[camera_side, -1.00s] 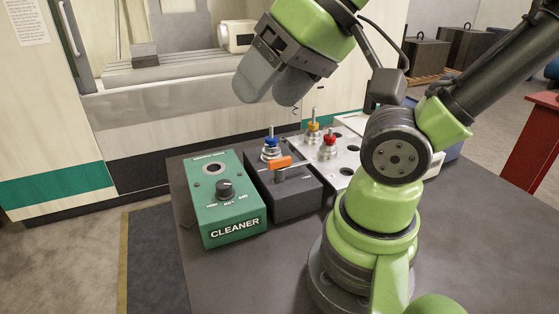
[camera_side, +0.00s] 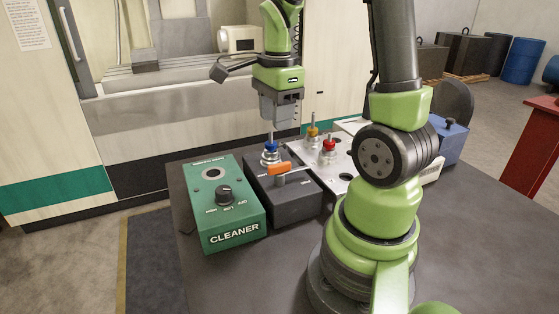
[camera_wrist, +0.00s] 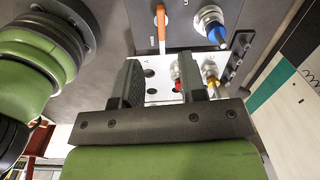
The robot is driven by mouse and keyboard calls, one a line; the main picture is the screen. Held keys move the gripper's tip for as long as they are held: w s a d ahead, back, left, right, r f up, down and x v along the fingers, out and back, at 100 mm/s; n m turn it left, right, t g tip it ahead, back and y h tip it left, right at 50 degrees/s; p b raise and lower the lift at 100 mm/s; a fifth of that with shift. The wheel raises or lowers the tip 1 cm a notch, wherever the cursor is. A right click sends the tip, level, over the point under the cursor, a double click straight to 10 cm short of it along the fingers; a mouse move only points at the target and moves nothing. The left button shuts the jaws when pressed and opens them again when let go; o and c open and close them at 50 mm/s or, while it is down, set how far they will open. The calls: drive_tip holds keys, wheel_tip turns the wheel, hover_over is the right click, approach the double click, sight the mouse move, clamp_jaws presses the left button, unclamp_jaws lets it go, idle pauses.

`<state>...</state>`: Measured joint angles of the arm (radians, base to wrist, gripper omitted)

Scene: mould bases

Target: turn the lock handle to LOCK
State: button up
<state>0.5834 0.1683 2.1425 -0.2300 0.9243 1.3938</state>
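The lock handle (camera_side: 279,170) is an orange bar on a short post on top of a dark grey box (camera_side: 290,204). In the side view it points left and slightly toward the camera. In the wrist view the handle (camera_wrist: 161,30) shows at the top, beyond my fingers. A blue-tipped tool (camera_side: 270,148) stands upright in the same box, behind the handle. My gripper (camera_side: 281,125) points down, above and behind the handle and apart from it. In the wrist view its two fingers (camera_wrist: 158,80) are spread with nothing held between them. The lock lettering is too small to read.
A green CLEANER box (camera_side: 226,215) with a black knob stands left of the dark box. A pale plate (camera_side: 343,158) with holes holds a yellow-tipped tool (camera_side: 312,133) and a red-tipped tool (camera_side: 328,149) on the right. The table front (camera_side: 250,280) is clear.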

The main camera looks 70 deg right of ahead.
sight(279, 164)
drive_tip(key=shift+m, duration=0.7)
drive_tip(key=f, duration=0.7)
drive_tip(key=d+f, duration=0.1)
drive_tip(key=f, duration=0.3)
drive_tip(key=shift+s, duration=0.15)
clamp_jaws()
